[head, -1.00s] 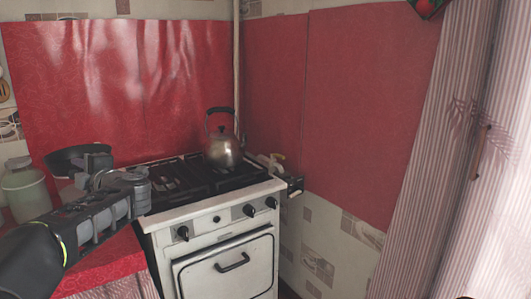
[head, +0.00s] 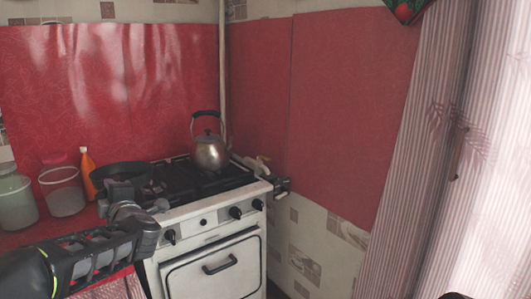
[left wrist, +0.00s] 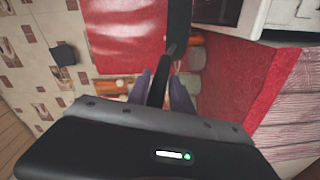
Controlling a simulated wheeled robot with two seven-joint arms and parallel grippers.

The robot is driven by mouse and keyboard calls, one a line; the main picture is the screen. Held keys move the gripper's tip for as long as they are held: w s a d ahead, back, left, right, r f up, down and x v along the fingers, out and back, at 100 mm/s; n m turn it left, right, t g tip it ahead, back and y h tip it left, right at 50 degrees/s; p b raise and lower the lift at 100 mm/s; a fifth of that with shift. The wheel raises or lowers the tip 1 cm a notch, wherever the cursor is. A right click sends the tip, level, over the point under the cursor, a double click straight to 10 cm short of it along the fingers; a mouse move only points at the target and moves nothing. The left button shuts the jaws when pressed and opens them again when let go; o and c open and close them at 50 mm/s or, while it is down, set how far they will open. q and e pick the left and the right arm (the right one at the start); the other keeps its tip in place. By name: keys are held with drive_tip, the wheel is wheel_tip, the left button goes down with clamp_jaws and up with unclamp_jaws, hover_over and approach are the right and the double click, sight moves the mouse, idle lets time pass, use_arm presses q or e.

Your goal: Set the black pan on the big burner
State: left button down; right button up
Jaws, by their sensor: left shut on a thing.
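The black pan (head: 122,172) is at the left edge of the stove in the head view, roughly level, with its rim overlapping the hob in the picture. I cannot tell how far above the hob it is. My left gripper (head: 120,192) is shut on the pan's handle. In the left wrist view the handle (left wrist: 158,90) runs between the fingers, and the pan (left wrist: 179,28) shows nearly edge-on. The stove's hob (head: 205,182) has dark grates. The pan hides part of its left side, and I cannot make out which burner is the big one.
A steel kettle (head: 210,152) stands at the back of the hob, right of the pan. An orange bottle (head: 87,172) and jars, one with a pink lid (head: 62,190), stand on the red counter at left. Red panels wall in the back and right.

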use_arm(q)
drive_tip(key=s+d+f+m+t+h+p, duration=0.1)
drive_tip(key=s+d+f+m+h+p, duration=0.1)
drive_tip(key=d+f, duration=0.4)
drive_tip(key=s+d+f+m+t+h+p, duration=0.1)
drive_tip(key=s+d+f+m+h+p, duration=0.1)
drive_tip(key=d+f+h, duration=0.3)
drive_tip(key=s+d+f+m+t+h+p, duration=0.2)
drive_tip(key=d+f+m+h+p, duration=0.1)
drive_tip(key=d+f, duration=0.3)
drive_tip(key=shift+s+d+f+m+h, duration=0.35)
drive_tip(key=shift+d+h, duration=0.25)
drive_tip(key=shift+d, duration=0.55)
drive_tip(key=shift+w+a, duration=0.1)
idle(0.5)
